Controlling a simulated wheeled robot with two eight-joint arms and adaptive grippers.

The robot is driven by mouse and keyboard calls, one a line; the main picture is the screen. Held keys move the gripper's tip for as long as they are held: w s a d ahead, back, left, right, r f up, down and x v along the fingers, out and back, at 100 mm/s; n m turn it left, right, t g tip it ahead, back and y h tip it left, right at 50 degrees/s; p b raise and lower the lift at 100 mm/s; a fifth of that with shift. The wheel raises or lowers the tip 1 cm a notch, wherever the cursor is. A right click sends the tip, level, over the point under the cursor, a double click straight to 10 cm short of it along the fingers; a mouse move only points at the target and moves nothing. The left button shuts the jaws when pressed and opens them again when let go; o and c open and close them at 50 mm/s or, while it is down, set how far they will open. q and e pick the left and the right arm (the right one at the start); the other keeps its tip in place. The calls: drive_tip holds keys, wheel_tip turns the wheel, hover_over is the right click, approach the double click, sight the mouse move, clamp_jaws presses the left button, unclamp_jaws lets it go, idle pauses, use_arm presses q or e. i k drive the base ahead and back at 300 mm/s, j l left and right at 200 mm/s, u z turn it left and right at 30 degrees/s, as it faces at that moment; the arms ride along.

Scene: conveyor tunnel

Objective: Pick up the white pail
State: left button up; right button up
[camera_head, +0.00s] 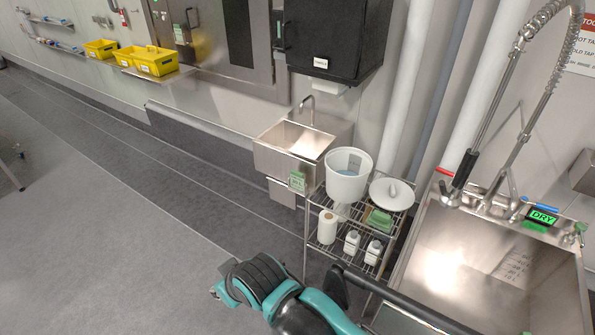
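The white pail (346,186) stands upright on the top shelf of a wire rack (308,226), between the small sink and the large sink. Its top is open, and something pale blue shows inside. A round white lid (392,194) with a knob is to its right on the rack. Teal and black parts of my own arm show at the bottom middle, in front of the rack and apart from the pail. I make out no gripper fingers, and nothing is touching the pail.
Green sponges or pads (378,219) lie beside the pail. A white roll (327,227) and white bottles (351,242) stand lower on the rack. A large steel sink (470,262) with a tall spray faucet (463,172) is right. Open grey floor (110,240) lies left.

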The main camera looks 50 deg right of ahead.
sight(348, 169)
drive_tip(key=i+z, duration=0.1)
drive_tip(key=i, duration=0.3)
drive_tip(key=i+j+z, duration=0.15)
drive_tip(key=i, duration=0.25)
drive_tip(key=i+l+z, duration=0.15)
drive_tip(key=i+z, duration=0.15)
drive_tip(key=z, duration=0.15)
drive_tip(key=i+z, duration=0.25)
drive_tip(key=z, duration=0.25)
drive_tip(key=i+z, duration=0.3)
drive_tip(key=z, duration=0.15)
drive_tip(key=i+j+z, duration=0.2)
drive_tip(key=z, duration=0.25)
drive_tip(key=i+z, duration=0.35)
drive_tip(key=i+j+z, duration=0.2)
drive_tip(key=i+z, duration=0.15)
drive_tip(key=i, duration=0.15)
